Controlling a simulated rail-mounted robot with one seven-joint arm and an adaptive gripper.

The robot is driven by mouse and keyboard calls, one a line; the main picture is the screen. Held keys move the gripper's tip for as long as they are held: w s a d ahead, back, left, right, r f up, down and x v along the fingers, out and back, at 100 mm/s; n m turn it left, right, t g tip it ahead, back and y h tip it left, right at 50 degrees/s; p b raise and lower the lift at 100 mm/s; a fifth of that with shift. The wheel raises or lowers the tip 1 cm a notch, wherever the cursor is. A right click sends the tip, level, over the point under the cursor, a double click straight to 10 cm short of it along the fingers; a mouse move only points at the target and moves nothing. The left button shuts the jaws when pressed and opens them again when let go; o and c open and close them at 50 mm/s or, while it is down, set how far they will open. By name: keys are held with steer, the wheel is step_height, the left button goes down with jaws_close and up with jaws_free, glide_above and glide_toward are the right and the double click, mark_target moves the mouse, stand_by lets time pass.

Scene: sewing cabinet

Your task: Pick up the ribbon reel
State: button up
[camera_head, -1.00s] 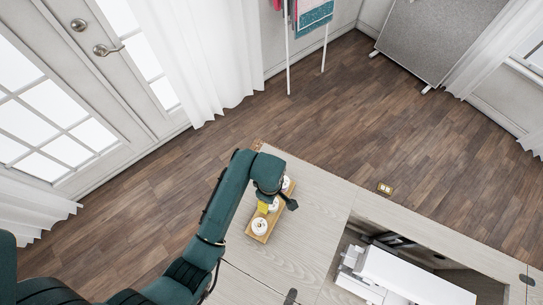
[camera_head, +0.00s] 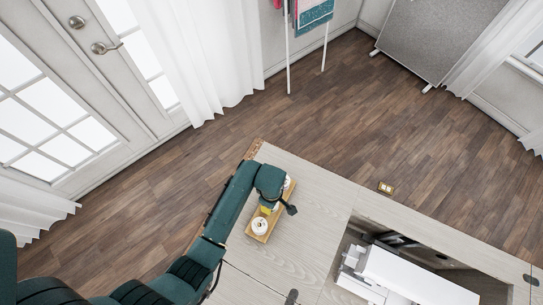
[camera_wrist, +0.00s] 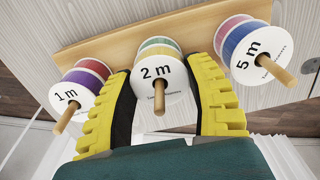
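Three ribbon reels stand in a row on a wooden rack (camera_wrist: 112,40), each on a peg with a white label disc. In the wrist view they are the "1 m" reel (camera_wrist: 68,95) at left, the "2 m" reel (camera_wrist: 158,72) in the middle and the "5 m" reel (camera_wrist: 250,55) at right. My gripper (camera_wrist: 162,75) has its yellow fingers on either side of the "2 m" reel, apart, with no clear grip visible. In the head view my gripper (camera_head: 266,210) is over the middle of the rack (camera_head: 252,236), largely hiding the middle reel.
The rack sits on a pale wooden cabinet top (camera_head: 310,185). To its right is an opening holding a white sewing machine (camera_head: 405,275). The neighbouring reels stand close outside my fingers.

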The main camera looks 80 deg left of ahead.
steer(key=shift+c, duration=0.3)
step_height(320, 180, up, 10)
steer(key=shift+p, duration=0.85)
